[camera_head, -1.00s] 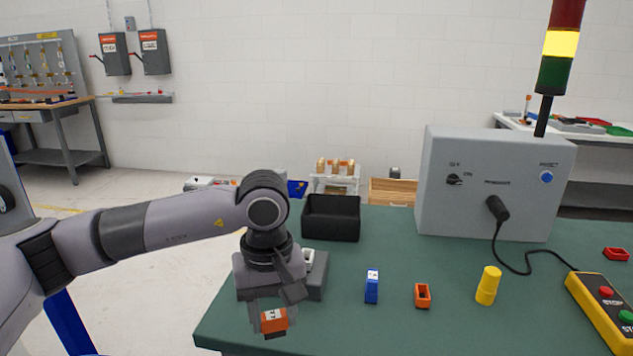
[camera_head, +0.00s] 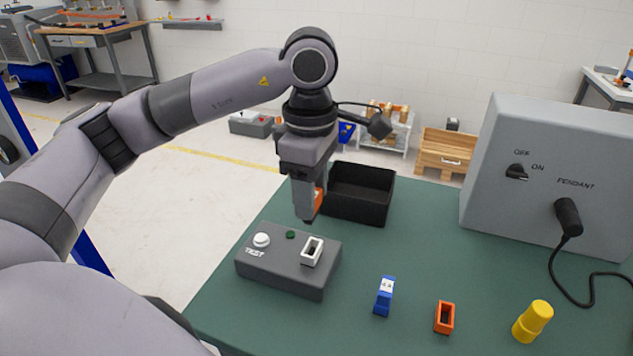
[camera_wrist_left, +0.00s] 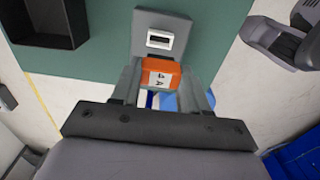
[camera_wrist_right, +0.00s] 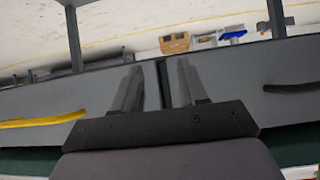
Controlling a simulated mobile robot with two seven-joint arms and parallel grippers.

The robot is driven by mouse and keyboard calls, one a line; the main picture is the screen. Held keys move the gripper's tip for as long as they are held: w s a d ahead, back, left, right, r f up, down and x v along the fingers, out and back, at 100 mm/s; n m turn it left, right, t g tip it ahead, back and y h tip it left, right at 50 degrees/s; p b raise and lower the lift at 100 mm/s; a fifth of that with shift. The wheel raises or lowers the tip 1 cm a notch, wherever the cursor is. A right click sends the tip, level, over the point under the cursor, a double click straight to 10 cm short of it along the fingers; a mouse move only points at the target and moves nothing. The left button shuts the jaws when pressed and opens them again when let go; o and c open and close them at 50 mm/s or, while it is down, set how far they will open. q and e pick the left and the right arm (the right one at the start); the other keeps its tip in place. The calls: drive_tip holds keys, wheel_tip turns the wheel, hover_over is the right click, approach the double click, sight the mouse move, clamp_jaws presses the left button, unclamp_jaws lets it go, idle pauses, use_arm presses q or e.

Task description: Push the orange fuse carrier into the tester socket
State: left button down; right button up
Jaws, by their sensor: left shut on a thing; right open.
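The grey tester (camera_head: 285,268) stands on the near left part of the green table, with a white-rimmed socket (camera_head: 312,251), a white TEST button (camera_head: 261,240) and a small dark green lamp. The socket also shows in the left wrist view (camera_wrist_left: 159,40), and it looks empty. My left gripper (camera_head: 308,210) points down, just behind and above the tester, shut on the orange fuse carrier (camera_wrist_left: 158,73). The carrier shows its white label between the fingers, apart from the socket. My right gripper (camera_wrist_right: 160,82) is open and empty; it is outside the head view.
A black bin (camera_head: 360,193) stands behind the tester. A grey control box (camera_head: 550,180) with a cabled plug is at the back right.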

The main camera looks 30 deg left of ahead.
use_arm(q)
drive_tip(key=shift+s+f, duration=0.1)
drive_tip(key=shift+f, duration=0.55)
wheel_tip(320, 180, down, 4)
drive_tip(key=b, duration=0.2)
drive_tip(key=shift+r+b, duration=0.15)
drive_tip(key=shift+b, duration=0.2)
drive_tip(key=shift+f+b, duration=0.35)
drive_tip(key=shift+f, duration=0.05)
drive_tip(key=shift+f+b, duration=1.45)
drive_tip(key=shift+f, duration=0.05)
drive_tip(key=shift+c, duration=2.4)
unclamp_jaws()
drive_tip(key=shift+r, duration=0.2)
drive_tip(key=shift+r+p, duration=1.9)
drive_tip(key=shift+r, duration=0.95)
